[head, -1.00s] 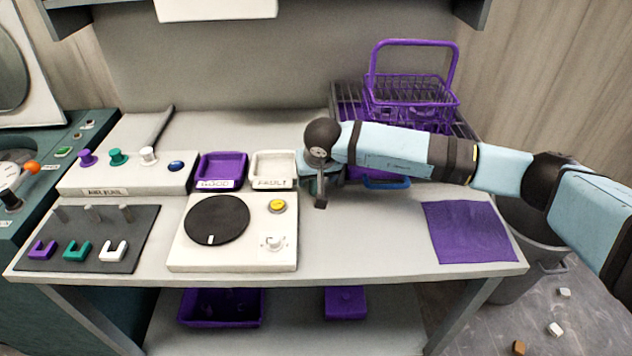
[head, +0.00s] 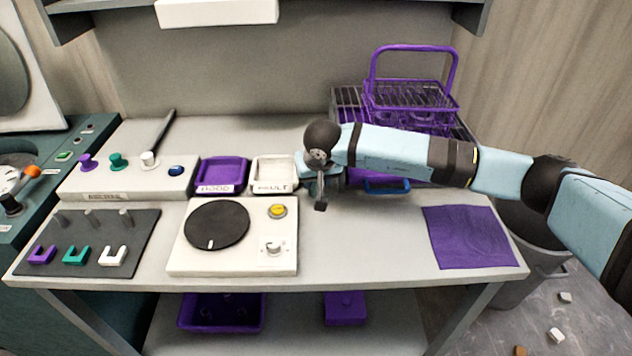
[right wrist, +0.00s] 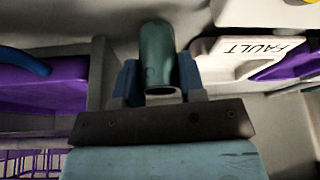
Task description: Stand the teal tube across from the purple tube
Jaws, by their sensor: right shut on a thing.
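The teal tube (right wrist: 158,52) shows in the right wrist view, held between the blue fingers of my right gripper (right wrist: 158,82). One open end of the tube faces the camera. In the head view my right gripper (head: 318,172) is over the bench, just right of the white FAULT tray, with the tube mostly hidden by the wrist. I cannot make out a purple tube in either view. My left gripper is not in view.
A white unit with a black disc (head: 217,226) stands in front of the purple GOOD tray (head: 222,188) and white FAULT tray (head: 273,188). A purple wire basket (head: 410,98) stands behind my right arm. A purple mat (head: 467,237) lies at right. Bench between unit and mat is clear.

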